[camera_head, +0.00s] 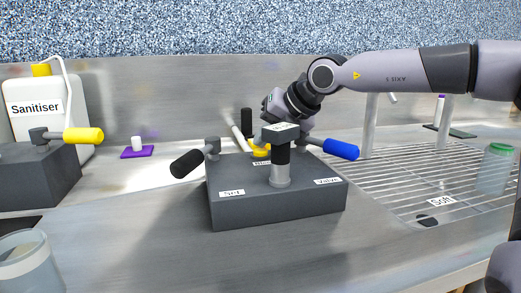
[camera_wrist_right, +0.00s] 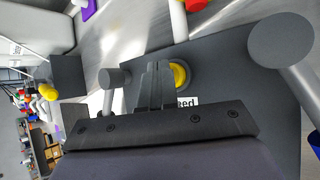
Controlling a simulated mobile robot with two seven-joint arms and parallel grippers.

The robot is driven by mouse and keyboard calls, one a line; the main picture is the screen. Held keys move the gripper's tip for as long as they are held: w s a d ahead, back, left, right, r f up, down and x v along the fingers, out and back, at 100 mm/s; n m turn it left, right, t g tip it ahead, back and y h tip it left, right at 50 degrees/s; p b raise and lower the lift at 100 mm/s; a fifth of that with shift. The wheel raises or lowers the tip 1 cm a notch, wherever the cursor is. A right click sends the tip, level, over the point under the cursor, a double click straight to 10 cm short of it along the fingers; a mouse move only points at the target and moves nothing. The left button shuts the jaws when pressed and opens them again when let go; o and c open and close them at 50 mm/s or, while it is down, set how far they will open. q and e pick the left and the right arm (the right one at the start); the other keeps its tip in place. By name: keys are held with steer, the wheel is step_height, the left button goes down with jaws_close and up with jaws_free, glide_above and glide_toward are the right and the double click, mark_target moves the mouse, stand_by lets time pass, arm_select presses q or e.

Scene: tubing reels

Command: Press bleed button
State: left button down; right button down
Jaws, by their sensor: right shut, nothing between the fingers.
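The bleed button is a round yellow cap on top of a dark grey block (camera_head: 235,209). In the right wrist view, the button (camera_wrist_right: 180,76) lies just right of my right gripper's fingertips (camera_wrist_right: 156,68), beside part of a label ending in "ed". My right gripper is shut and empty, reaching down over the block from behind. Its fingertips are hidden in the head view. I cannot tell whether they touch the button. My left gripper is not in view.
A black-handled lever (camera_head: 187,163) and a blue-handled lever (camera_head: 341,149) stick out from the block. A sanitiser bottle (camera_head: 35,108) and yellow-handled lever (camera_head: 83,135) stand left. A wire rack (camera_head: 410,190) and green-lidded jar (camera_head: 495,170) are right. The front counter is mostly clear.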

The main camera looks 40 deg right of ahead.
mark_target(265, 150)
steer(key=shift+s+f+b, duration=0.1)
steer(key=shift+f+b, duration=0.2)
steer(key=shift+f, duration=0.2)
steer(key=shift+f, duration=0.2)
stand_by(0.4)
steer(key=shift+r+p, duration=0.55)
steer(key=shift+r, duration=0.75)
step_height(265, 150, up, 5)
steer(key=p, duration=0.3)
steer(key=shift+p, duration=0.3)
